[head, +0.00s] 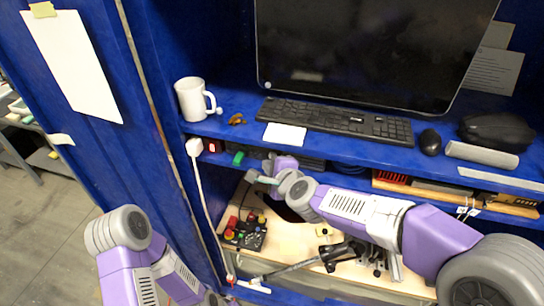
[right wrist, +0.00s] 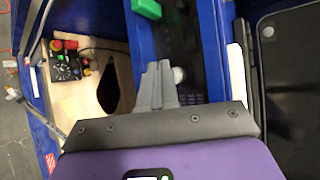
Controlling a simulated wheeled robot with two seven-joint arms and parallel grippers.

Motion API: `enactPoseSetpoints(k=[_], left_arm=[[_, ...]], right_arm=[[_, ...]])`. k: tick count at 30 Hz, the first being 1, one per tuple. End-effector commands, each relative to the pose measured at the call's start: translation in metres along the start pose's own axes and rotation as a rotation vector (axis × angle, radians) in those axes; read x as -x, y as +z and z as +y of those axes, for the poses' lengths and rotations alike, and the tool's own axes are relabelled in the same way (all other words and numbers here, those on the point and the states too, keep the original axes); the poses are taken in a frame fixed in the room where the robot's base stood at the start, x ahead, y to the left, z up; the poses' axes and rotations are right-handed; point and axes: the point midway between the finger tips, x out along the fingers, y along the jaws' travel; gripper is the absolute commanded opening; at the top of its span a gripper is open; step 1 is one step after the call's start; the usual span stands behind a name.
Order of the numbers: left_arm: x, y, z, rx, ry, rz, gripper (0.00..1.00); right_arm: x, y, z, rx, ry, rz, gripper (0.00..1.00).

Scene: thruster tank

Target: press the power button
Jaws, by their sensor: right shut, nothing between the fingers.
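My right gripper (head: 256,178) reaches in under the blue shelf, its fingers shut and empty. In the right wrist view its grey fingers (right wrist: 159,70) are together beside a small round pale button (right wrist: 179,74) on a dark device (right wrist: 187,50). The button looks very close to the fingertips; I cannot tell whether they touch. It is hidden in the head view behind my gripper and arm. A control box with red and yellow buttons (head: 245,232) lies on the wooden board below and also shows in the wrist view (right wrist: 66,66). My left arm shows, but its gripper does not.
A blue shelf edge (head: 330,150) runs above my right gripper. On it are a white mug (head: 194,99), a keyboard (head: 335,119), a monitor (head: 365,50) and a mouse (head: 429,142). A green block (head: 238,158) lies near the gripper. A white cable (head: 203,195) hangs left.

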Motion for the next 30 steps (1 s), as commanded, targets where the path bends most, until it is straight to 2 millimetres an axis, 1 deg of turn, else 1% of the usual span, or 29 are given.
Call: enactPoseSetpoints(k=[6,14,30], left_arm=[[-0.0002,0.0,0.0,0.0,0.0,0.0,0.43],[-0.0016,-0.0001,-0.0006,0.0,0.0,0.0,0.43],[-0.0017,-0.0001,-0.0007,0.0,0.0,0.0,0.43]], right_arm=[[-0.0005,-0.0004,-0.0003,0.0,0.0,0.0,0.0],[-0.0061,-0.0048,-0.004,-0.001,0.0,0.001,0.0],[-0.0074,-0.0054,-0.0052,0.0,0.0,0.0,0.0]])
